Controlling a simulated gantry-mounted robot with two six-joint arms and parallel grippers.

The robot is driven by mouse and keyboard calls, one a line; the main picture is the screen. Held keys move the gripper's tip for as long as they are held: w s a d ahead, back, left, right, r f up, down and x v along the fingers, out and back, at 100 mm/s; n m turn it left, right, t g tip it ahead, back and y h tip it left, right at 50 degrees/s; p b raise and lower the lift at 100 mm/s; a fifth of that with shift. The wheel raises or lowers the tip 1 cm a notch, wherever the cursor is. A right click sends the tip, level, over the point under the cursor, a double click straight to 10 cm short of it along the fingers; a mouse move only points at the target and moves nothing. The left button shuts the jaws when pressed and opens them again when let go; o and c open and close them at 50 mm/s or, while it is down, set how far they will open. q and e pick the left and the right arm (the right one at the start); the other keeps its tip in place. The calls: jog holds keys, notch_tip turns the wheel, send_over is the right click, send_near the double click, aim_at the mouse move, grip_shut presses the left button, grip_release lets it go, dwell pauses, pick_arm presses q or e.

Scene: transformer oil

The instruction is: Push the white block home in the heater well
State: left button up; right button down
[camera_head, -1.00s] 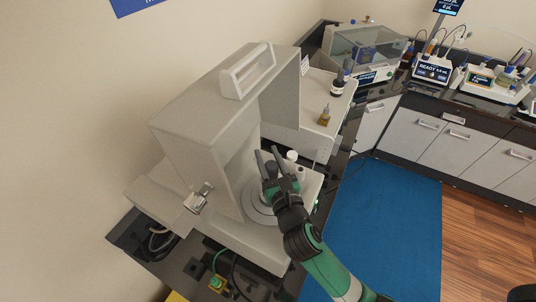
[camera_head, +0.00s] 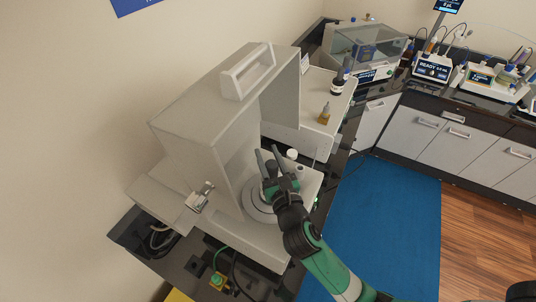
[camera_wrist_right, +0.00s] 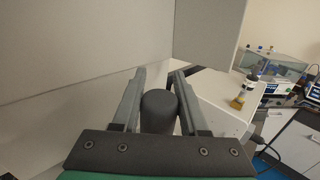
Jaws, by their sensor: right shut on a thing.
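My right gripper (camera_head: 267,150) is in the opening of a large pale grey machine (camera_head: 190,125), above a round grey plate (camera_head: 257,206) on its base. In the right wrist view its two fingers (camera_wrist_right: 160,74) flank a dark grey cylinder (camera_wrist_right: 158,112), and the gripper is shut on it. A small white round-topped piece (camera_head: 291,154) stands just right of the fingers in the head view; I cannot tell if it is the white block. The heater well is not clearly distinguishable, and the gripper hides part of the base. My left gripper is not in view.
The machine's tall housing stands close on the left of my right gripper. The blue floor mat (camera_head: 385,220) to the right is clear.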

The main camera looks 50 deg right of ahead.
jog(key=shift+r, duration=0.15)
jog(key=shift+p, duration=0.4)
dwell(0.5)
jog(key=shift+p, duration=0.35)
jog(key=shift+f+b, duration=3.2)
jog(key=shift+f, duration=1.4)
jog(key=c, duration=0.5)
grip_release()
jog(key=shift+c, duration=0.2)
jog(key=shift+o, duration=0.9)
